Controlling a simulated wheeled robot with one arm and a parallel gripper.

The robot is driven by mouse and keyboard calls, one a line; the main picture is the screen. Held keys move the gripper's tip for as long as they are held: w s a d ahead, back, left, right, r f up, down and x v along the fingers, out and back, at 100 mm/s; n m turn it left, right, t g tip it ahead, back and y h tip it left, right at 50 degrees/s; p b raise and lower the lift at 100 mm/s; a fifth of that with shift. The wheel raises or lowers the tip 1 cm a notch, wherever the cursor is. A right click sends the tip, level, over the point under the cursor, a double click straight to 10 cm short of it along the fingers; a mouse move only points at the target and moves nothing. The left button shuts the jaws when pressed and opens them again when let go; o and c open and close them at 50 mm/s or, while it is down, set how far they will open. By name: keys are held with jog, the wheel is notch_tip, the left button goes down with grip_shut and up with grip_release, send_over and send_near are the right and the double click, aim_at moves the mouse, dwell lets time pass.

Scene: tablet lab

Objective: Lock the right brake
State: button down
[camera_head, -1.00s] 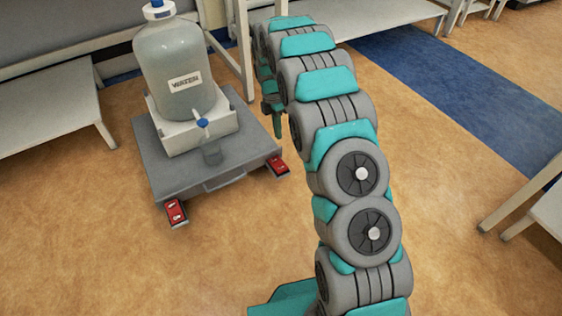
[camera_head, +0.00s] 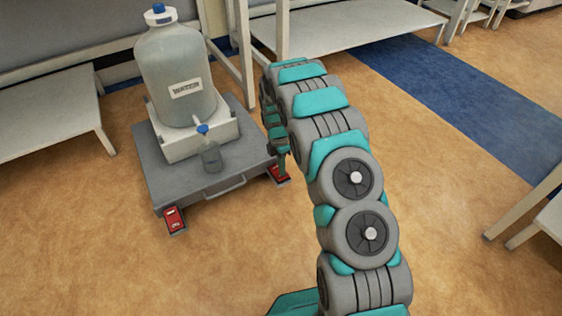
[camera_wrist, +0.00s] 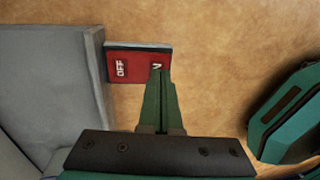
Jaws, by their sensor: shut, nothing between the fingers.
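The right brake (camera_head: 279,174) is a red pedal at the right front corner of the grey cart (camera_head: 165,190). In the wrist view the right brake (camera_wrist: 135,66) shows "OFF" on its left part and a partly covered label on its right part. My gripper (camera_head: 282,172) is shut and empty. In the wrist view the gripper's fingertips (camera_wrist: 160,76) overlap the right end of the pedal. I cannot tell whether they touch it. The left brake (camera_head: 174,219) is a similar red pedal at the cart's left front corner.
A large water bottle (camera_head: 178,75) stands on a white base on the cart, with a small cup (camera_head: 211,160) under its tap. White tables (camera_head: 60,115) stand to the left and behind. The floor (camera_head: 130,270) in front of the cart is clear.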

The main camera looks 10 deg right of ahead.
jog(key=shift+s+f, duration=0.1)
jog(key=shift+f, duration=0.2)
jog(key=shift+s+f+t, duration=0.15)
jog(key=shift+t, duration=0.15)
jog(key=shift+d+f, duration=0.1)
jog(key=shift+w+a+r+p, duration=0.1)
jog(key=shift+w+r+p, duration=0.15)
jog(key=shift+w, duration=0.15)
jog(key=shift+w+a+r+p, duration=0.1)
jog(key=shift+w+r+p, duration=0.1)
jog(key=shift+w, duration=0.2)
